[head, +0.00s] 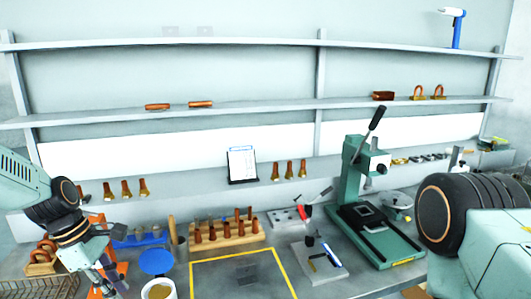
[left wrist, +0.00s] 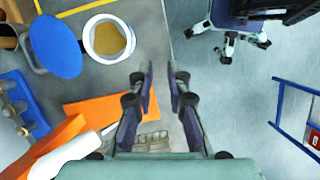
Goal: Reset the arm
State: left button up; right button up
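My left arm comes in from the left in the head view. Its gripper (head: 108,284) points down at the lower left, beside an orange stand on the workbench. In the left wrist view, the two dark fingers of the left gripper (left wrist: 161,68) stand apart with a gap between them, and nothing is held. A white container with brown contents (left wrist: 109,38) lies just ahead and left of the fingertips; it also shows in the head view (head: 159,290). My right arm shows at the right edge of the head view, but its gripper is out of the frame.
An orange stand (left wrist: 88,111), a blue round disc (left wrist: 55,47) and a blue rack (left wrist: 15,100) crowd the left gripper's left side. A green lever press (head: 374,222) stands right of centre. A yellow-outlined area (head: 238,278) holds a dark patch. Shelves line the wall.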

pick_arm(q)
jog(key=s+d+f+m+y, duration=0.1)
jog(key=s+d+f+m, duration=0.3)
jog(key=f, duration=0.4)
jog(key=s+d+f+m+y, duration=0.1)
jog(key=s+d+f+m, duration=0.15)
jog(key=s+f, duration=0.45)
jog(key=s+d+f+m+y, duration=0.1)
jog(key=s+f+m, duration=0.2)
jog(key=s+m, duration=0.5)
jog(key=s+d+f+m+y, duration=0.1)
jog(key=s+f+m, duration=0.3)
jog(key=s, duration=0.7)
notch_tip(320, 180, down, 16)
jog(key=b, duration=1.7)
jog(key=shift+d, duration=0.2)
pick_arm(e)
notch_tip(320, 180, down, 18)
jog(key=w, duration=0.1)
jog(key=shift+d+r, duration=0.15)
jog(key=shift+r, duration=0.1)
pick_arm(q)
jog(key=shift+s, duration=0.2)
pick_arm(e)
jog(key=shift+s+r, duration=0.1)
pick_arm(q)
jog(key=shift+a+f, duration=0.1)
pick_arm(e)
jog(key=shift+w, duration=0.3)
